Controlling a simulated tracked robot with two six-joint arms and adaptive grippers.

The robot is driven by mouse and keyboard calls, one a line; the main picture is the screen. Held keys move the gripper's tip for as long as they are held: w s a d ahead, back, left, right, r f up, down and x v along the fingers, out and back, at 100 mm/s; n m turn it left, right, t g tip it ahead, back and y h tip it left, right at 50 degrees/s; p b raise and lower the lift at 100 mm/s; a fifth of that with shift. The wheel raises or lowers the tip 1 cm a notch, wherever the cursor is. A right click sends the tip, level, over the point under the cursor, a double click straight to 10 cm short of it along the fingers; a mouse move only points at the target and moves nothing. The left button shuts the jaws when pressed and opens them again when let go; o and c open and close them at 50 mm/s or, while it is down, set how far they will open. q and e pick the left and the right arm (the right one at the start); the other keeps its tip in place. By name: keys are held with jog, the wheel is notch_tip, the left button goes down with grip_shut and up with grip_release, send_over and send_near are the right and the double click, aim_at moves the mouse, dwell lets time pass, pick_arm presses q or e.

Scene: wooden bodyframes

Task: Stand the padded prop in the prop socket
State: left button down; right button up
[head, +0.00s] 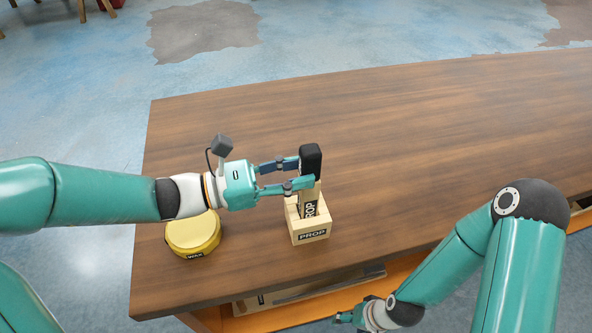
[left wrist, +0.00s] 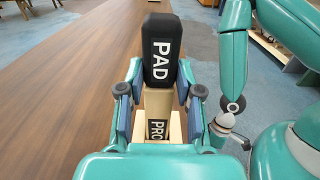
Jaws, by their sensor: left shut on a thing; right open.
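The padded prop (head: 310,159) is a pale wooden post with a black padded top, upright, its lower end inside the prop socket. The prop socket (head: 311,232) is a pale wooden box labelled PROP on the table. My left gripper (head: 301,174) is shut on the prop just below the pad. In the left wrist view the prop (left wrist: 161,55) shows PAD on its black top, and the post runs down between the fingers of my left gripper (left wrist: 160,100). The post's bottom is hidden by the socket walls. My right gripper (head: 345,318) is low at the table's front, open and empty.
A yellow round tin labelled WAX (head: 193,234) stands left of the socket, under my left wrist. The wooden table (head: 430,130) is clear behind and right of the socket. A shelf (head: 300,303) shows below the table's front edge.

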pick_arm(q)
jog(key=c, duration=0.7)
grip_release()
jog(key=v, duration=1.2)
